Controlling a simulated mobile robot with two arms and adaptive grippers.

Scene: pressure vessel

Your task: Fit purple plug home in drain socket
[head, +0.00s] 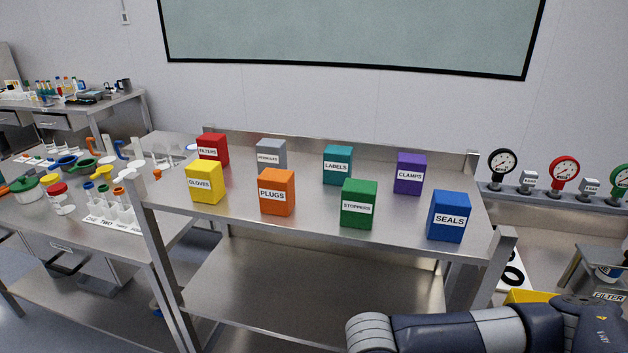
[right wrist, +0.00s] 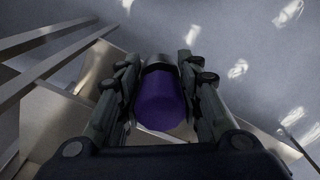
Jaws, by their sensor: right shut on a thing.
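The purple plug (right wrist: 160,105) shows in the right wrist view as a purple cylinder with a dark end at the top of the picture. My right gripper (right wrist: 160,75) is shut on it, with one finger on each side. The plug is held in the air over a grey floor. In the head view my right arm crosses the lower right corner, and its gripper is not visible there. The drain socket is not in view. My left gripper is not in view.
A steel shelf (head: 250,292) holds several labelled boxes, such as the orange PLUGS box (head: 276,192) and blue SEALS box (head: 449,216). Gauges (head: 502,163) stand on a ledge at right. A yellow object (head: 530,296) sits beside my arm. A cluttered bench stands at left.

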